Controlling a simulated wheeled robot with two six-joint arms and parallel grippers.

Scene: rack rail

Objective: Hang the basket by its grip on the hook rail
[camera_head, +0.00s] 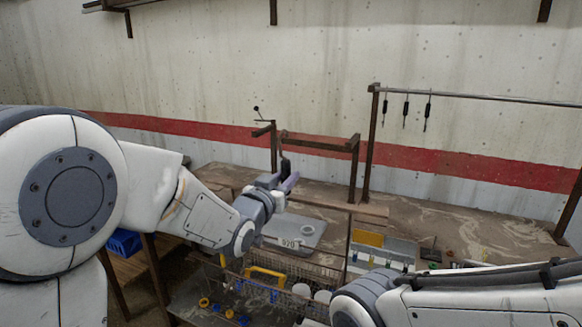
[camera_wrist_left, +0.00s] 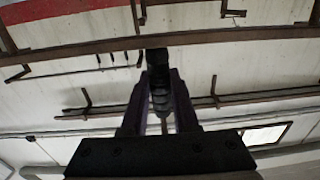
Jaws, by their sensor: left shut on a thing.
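My left gripper (camera_head: 287,180) is shut on a black ribbed grip. In the left wrist view the grip (camera_wrist_left: 159,85) stands between the two fingers (camera_wrist_left: 158,110), and a dark piece rises above the gripper in the head view. What hangs from this grip is not clear. A dark rail frame (camera_head: 318,146) stands on the bench behind the gripper; a dark bar (camera_wrist_left: 90,50) crosses beyond the grip in the wrist view. A wire basket (camera_head: 325,275) with a yellow handle (camera_head: 266,271) shows lower down, in front of the bench. My right gripper is out of view.
A taller rail (camera_head: 480,98) with several dark hanging tools (camera_head: 406,110) stands at the right. A grey tray (camera_head: 305,232) and a light box with yellow parts (camera_head: 385,252) are near the front. The right rear of the bench (camera_head: 470,220) is mostly clear.

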